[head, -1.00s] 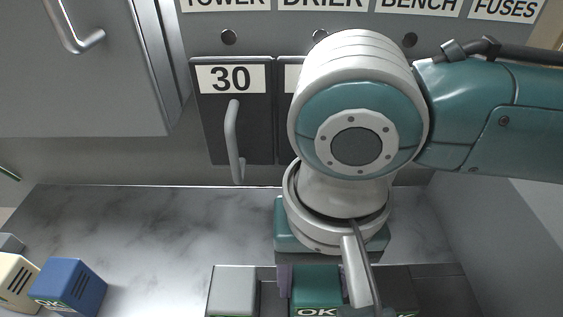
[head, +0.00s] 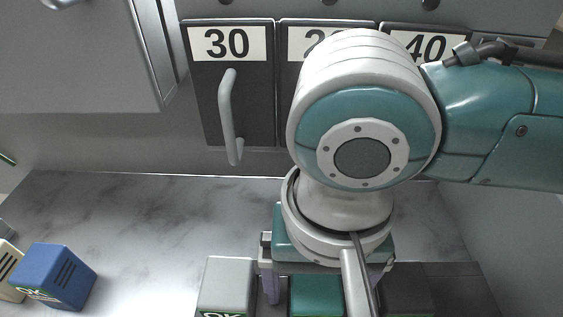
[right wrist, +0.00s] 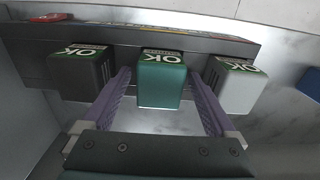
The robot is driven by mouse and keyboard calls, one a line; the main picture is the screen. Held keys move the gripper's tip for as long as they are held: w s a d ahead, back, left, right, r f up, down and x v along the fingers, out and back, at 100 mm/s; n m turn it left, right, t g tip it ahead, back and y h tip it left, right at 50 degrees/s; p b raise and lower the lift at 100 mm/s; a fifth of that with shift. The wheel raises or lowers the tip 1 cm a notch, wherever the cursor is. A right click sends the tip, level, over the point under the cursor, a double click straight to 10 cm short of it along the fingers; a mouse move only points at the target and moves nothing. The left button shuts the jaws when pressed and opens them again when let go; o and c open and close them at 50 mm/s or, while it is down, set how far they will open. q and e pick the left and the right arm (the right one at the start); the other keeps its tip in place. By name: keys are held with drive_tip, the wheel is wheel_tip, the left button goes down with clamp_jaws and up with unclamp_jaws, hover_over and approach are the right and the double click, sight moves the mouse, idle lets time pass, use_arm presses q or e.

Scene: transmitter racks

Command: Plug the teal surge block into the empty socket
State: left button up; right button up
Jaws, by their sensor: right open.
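The teal surge block (head: 317,294) stands in a row of blocks at the bottom of the head view. It also shows in the right wrist view (right wrist: 160,84), with its OK label at the top. My right gripper (right wrist: 160,76) is open, with one purple finger on each side of the teal block and visible gaps to it. In the head view my right gripper (head: 322,285) is over the row, partly hidden by my own wrist. My left gripper is not in view. I cannot make out an empty socket in these frames.
A grey block (head: 228,283) and a dark block (right wrist: 82,72) flank the teal one closely. A blue block (head: 58,276) and a cream block (head: 10,268) lie on the marble counter (head: 150,225) at left. A red button (right wrist: 50,17) is by the rail. Handled panels rise behind.

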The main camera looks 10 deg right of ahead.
wheel_tip(320, 180, up, 11)
drive_tip(key=p, duration=0.3)
drive_tip(key=s+a+n+t+y, duration=0.2)
drive_tip(key=s+a+n+y, duration=0.1)
drive_tip(key=a+y, duration=0.1)
drive_tip(key=s+d+f+n+h, duration=0.1)
drive_tip(key=s+d+f+h, duration=0.1)
drive_tip(key=d, duration=0.5)
drive_tip(key=s+d+f+n+t+h, duration=0.1)
drive_tip(key=s+d+f, duration=0.1)
drive_tip(key=d, duration=0.5)
drive_tip(key=shift+s+d+t+h, duration=0.3)
drive_tip(key=shift+s+h, duration=0.1)
drive_tip(key=shift+s, duration=0.15)
drive_tip(key=shift+f, duration=0.1)
